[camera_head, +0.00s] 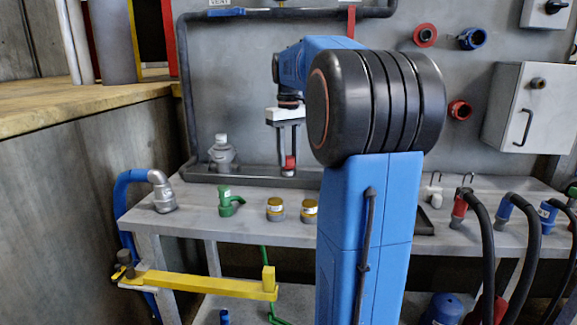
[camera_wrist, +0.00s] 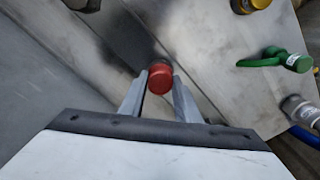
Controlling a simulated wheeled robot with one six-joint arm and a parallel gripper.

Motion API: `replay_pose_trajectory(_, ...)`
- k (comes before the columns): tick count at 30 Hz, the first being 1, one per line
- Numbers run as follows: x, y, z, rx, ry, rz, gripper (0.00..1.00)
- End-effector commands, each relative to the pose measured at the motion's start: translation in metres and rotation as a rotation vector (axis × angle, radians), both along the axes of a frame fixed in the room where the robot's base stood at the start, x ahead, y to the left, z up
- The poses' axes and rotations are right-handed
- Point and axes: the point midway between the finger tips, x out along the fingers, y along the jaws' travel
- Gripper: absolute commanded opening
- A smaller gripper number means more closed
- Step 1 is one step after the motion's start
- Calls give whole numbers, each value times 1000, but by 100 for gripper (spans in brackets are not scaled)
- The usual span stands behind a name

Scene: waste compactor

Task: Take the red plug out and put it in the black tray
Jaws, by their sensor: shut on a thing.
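My gripper (camera_head: 289,157) points down over the back of the grey bench, left of my big arm joint. Its two fingers are shut on the red plug (camera_head: 290,163). In the wrist view the plug (camera_wrist: 160,80) shows as a round red cap between the fingertips of my gripper (camera_wrist: 160,88). The plug is near the dark rail at the back of the bench; I cannot tell whether it touches anything below. A dark edge, perhaps the black tray (camera_head: 426,229), shows just right of my arm; most of it is hidden behind the arm.
Hoses with red (camera_head: 459,207) and blue (camera_head: 503,211) connectors stand at the right. A yellow bar (camera_head: 205,285) juts out low in front.

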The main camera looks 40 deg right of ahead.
Motion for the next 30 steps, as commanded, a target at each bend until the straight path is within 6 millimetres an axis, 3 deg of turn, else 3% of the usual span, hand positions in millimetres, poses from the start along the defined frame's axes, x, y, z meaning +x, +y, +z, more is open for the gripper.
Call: replay_pose_trajectory(30, 0, 0, 8, 0, 0, -8, 2)
